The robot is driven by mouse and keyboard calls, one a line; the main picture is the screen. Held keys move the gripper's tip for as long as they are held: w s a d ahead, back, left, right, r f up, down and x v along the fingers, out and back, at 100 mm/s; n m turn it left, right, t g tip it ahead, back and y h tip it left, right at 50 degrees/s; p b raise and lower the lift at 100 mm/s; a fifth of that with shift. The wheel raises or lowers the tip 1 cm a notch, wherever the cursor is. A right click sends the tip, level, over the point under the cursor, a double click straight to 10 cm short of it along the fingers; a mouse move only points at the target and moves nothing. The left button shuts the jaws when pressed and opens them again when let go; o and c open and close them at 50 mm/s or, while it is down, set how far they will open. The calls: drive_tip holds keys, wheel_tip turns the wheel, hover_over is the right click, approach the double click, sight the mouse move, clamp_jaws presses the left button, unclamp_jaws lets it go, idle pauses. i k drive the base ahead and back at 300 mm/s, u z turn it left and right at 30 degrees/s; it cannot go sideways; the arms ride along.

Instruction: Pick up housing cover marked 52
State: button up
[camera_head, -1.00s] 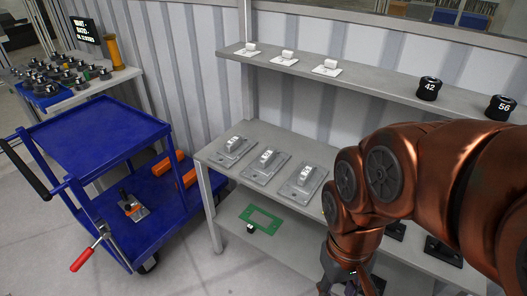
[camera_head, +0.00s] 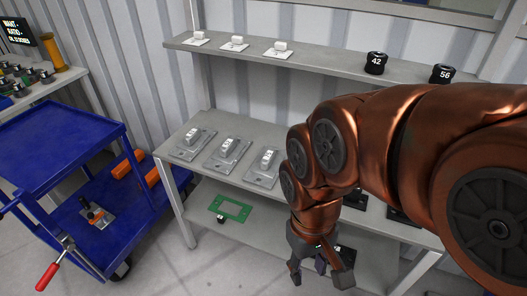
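Three grey housing covers stand in a row on the middle shelf: a left one (camera_head: 194,142), a middle one (camera_head: 228,152) and a right one (camera_head: 265,164). Each has a flat flanged base and a raised block with a small white marking. The markings are too small to read surely, so I cannot tell which one is 52. My gripper (camera_head: 319,277) hangs with its fingers down, to the right of the covers and nearer the camera. Its fingers are spread and nothing shows between them. It touches no cover.
The upper shelf (camera_head: 330,61) holds several white parts and black pieces marked 42 (camera_head: 376,63) and 56 (camera_head: 442,75). A blue cart (camera_head: 62,140) stands at left. Dark parts lie partly behind my arm.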

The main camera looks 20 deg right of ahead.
sight(228, 154)
drive_tip(key=z, duration=0.6)
drive_tip(key=i, duration=0.95)
drive_tip(key=u, duration=2.15)
